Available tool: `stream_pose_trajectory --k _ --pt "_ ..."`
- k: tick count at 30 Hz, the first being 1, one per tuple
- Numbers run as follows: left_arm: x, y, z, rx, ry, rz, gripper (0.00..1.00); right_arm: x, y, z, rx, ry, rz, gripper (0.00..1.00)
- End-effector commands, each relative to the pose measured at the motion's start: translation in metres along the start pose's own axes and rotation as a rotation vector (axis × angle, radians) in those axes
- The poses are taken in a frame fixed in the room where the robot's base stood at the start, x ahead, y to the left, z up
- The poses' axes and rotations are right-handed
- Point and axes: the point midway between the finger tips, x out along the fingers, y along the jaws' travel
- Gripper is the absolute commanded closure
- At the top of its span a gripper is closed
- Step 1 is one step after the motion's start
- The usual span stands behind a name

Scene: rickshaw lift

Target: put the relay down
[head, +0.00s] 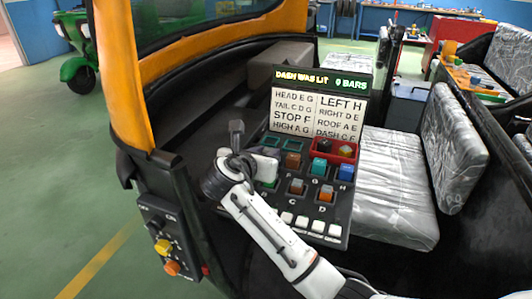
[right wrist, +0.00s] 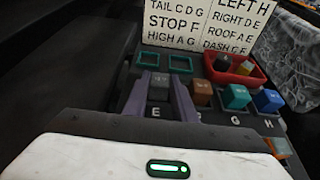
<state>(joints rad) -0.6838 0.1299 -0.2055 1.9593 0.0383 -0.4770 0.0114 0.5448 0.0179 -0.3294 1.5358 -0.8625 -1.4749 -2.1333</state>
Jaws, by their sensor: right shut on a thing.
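My right gripper (head: 265,161) is over the left part of the dash panel. In the right wrist view its two purple-grey fingers (right wrist: 160,86) are shut on a grey relay (right wrist: 158,89), right behind the letter E. I cannot tell whether the relay sits in a socket or just above it. In the head view the gripper hides this relay. To its right stand a brown relay (head: 292,160), a teal relay (head: 319,166) and a blue relay (head: 345,173). Two green-framed sockets (right wrist: 151,59) behind it look empty. My left gripper is not in view.
A red tray (head: 346,157) with a black and a yellow piece stands at the panel's back right. A sign board (head: 317,112) rises behind, under a display reading "DASH WAS LIT 0 BARS".

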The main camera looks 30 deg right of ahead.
Motion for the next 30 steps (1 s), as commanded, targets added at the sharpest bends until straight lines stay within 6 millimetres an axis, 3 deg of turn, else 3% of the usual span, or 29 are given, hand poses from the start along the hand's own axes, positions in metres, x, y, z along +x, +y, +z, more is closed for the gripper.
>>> stream_pose_trajectory --k 1,2,5,16,20,30 --pt "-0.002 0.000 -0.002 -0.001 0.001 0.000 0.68 0.000 0.000 0.000 -0.002 0.000 -0.001 0.97" --pt "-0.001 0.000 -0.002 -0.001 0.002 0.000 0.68 0.001 0.000 -0.001 -0.002 -0.001 0.000 0.72" --pt "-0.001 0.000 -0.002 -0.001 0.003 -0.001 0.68 0.001 0.000 -0.001 -0.001 0.000 0.000 0.57" --pt "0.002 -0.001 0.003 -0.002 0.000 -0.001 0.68 -0.001 0.000 0.001 -0.001 0.000 0.000 0.57" --pt "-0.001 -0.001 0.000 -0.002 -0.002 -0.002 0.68 -0.021 0.000 0.002 -0.002 0.000 0.001 0.57" --pt "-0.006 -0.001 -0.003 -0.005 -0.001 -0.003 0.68 -0.093 0.000 0.002 0.000 0.001 0.002 0.57"
